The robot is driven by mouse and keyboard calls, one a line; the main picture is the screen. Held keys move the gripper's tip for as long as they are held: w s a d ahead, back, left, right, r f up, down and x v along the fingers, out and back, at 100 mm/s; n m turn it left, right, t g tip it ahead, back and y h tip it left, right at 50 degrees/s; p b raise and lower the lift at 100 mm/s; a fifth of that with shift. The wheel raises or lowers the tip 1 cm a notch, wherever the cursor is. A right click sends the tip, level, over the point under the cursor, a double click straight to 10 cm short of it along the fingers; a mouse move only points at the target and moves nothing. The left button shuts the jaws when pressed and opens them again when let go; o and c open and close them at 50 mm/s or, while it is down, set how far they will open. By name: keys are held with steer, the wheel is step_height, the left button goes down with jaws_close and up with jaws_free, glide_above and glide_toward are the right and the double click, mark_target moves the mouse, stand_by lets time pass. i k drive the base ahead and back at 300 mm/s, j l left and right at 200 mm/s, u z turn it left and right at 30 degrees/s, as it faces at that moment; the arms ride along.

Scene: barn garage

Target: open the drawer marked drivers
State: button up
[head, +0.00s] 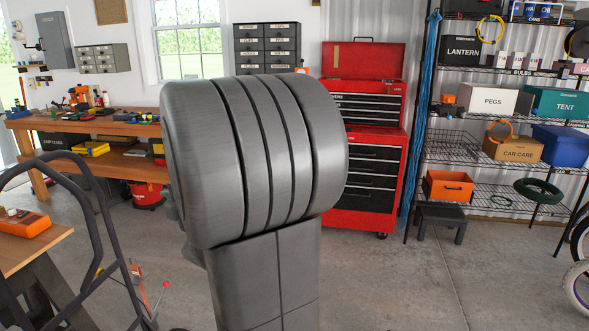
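A red tool chest (375,65) with black drawers stands against the back wall, its lid raised. A top drawer (365,98) of the chest has a pale label at its left end, partly hidden by my grey arm, so I cannot read it surely. The drawers that show look shut. A dark cabinet of small labelled drawers (267,45) hangs to the left of the chest, and a grey one (103,58) hangs further left. Their labels are too small to read. My arm fills the middle of the view; my gripper does not show.
A wooden workbench (130,128) with tools stands at the left. A dark tubular frame (90,190) is at the front left. Wire shelves (455,150) with bins stand right of the chest, a small black stool (441,220) before them. The concrete floor (400,275) is clear.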

mark_target(360, 95)
steer(key=i+j, duration=0.1)
steer(key=i, duration=0.8)
steer(key=i+j, duration=0.15)
steer(key=i, duration=0.75)
steer(key=i+z, duration=0.35)
steer(key=i, duration=0.2)
steer(key=i+z, duration=0.35)
steer(key=i, duration=0.25)
steer(key=i+j+z, duration=0.35)
steer(key=i, duration=0.15)
steer(key=i+j+z, duration=0.1)
steer(key=i+z, duration=0.25)
steer(key=i+j+z, duration=0.2)
steer(key=i+z, duration=0.15)
steer(key=i+j+z, duration=0.35)
steer(key=i+l, duration=0.05)
